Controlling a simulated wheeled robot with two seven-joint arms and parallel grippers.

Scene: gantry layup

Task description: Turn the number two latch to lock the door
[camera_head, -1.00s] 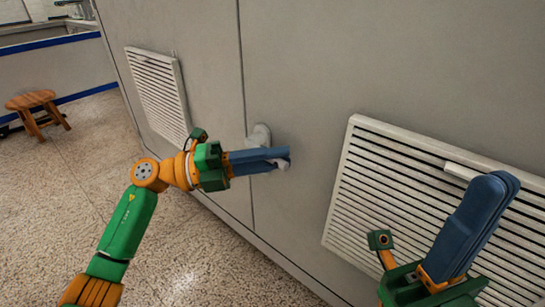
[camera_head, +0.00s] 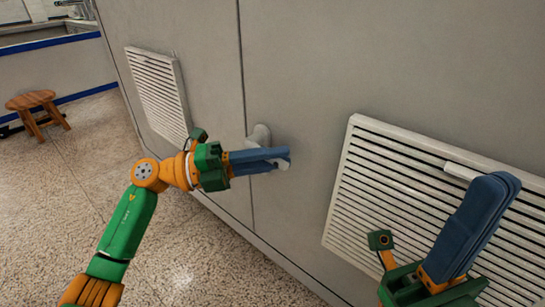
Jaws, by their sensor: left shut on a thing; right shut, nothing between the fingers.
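The grey door (camera_head: 300,60) fills the middle and right of the view, with a vertical seam beside the latch. A pale latch (camera_head: 261,133) is mounted on the door by this seam. My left gripper (camera_head: 284,159) is shut on the latch; its blue fingers hide most of the handle, and a small pale end shows between the fingertips. No number is readable on the latch. My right gripper (camera_head: 499,183) is shut and empty, in front of the right vent.
A white louvred vent (camera_head: 375,205) is set in the door at right, and another vent (camera_head: 158,95) is at left. A wooden stool (camera_head: 35,108) stands on the speckled floor (camera_head: 60,200) at far left. The floor between stool and door is clear.

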